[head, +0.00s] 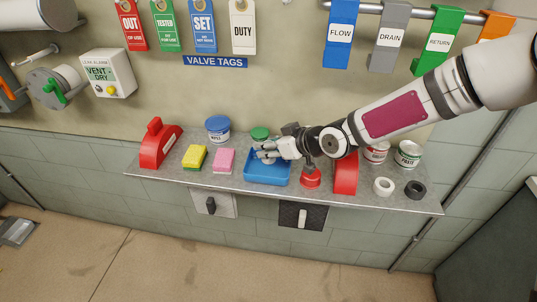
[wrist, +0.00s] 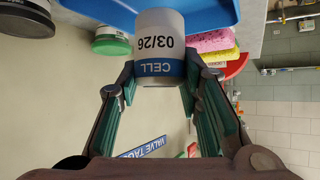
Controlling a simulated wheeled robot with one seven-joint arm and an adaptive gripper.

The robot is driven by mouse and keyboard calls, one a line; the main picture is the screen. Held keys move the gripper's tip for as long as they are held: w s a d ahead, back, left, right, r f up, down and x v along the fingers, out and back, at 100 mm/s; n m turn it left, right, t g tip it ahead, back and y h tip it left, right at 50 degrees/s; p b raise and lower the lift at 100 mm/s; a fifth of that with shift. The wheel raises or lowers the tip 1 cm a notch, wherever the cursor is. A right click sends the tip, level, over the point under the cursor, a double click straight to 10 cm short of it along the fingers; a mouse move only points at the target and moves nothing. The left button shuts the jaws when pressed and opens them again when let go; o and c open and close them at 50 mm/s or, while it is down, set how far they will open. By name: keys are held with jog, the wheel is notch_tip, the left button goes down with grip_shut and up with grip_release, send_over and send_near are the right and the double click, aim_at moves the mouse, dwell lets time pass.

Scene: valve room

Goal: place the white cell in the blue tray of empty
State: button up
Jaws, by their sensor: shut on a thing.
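The white cell (wrist: 160,40), a small white cylinder with a blue band marked CELL and 03/26, is between the fingertips of my gripper (wrist: 158,78) in the wrist view. The fingers are shut on its sides. The blue tray (wrist: 222,12) shows right behind the cell there. In the head view the blue tray (head: 268,180) is on the middle of the shelf, and my gripper (head: 266,154) reaches in from the right, over its back part. The cell is mostly hidden by the fingers there. I cannot tell whether it touches the tray floor.
On the shelf (head: 215,182), a pink sponge (head: 223,161) and a yellow sponge (head: 194,157) lie left of the tray. A green-lidded can (head: 260,133) stands close behind it. A red knob-like object (head: 310,179) and a red holder (head: 346,175) stand to the right, under my arm.

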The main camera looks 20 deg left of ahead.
notch_tip(320, 180, down, 2)
jog(key=shift+s+a+f+p, duration=0.1)
jog(key=shift+f+p, duration=0.1)
jog(key=shift+p, duration=0.25)
jog(key=shift+f, duration=0.6)
jog(key=shift+f, duration=0.1)
jog(key=o, duration=1.2)
jog(key=shift+c, duration=0.2)
jog(key=shift+r, duration=0.2)
jog(key=v, duration=1.2)
jog(key=shift+b, duration=0.4)
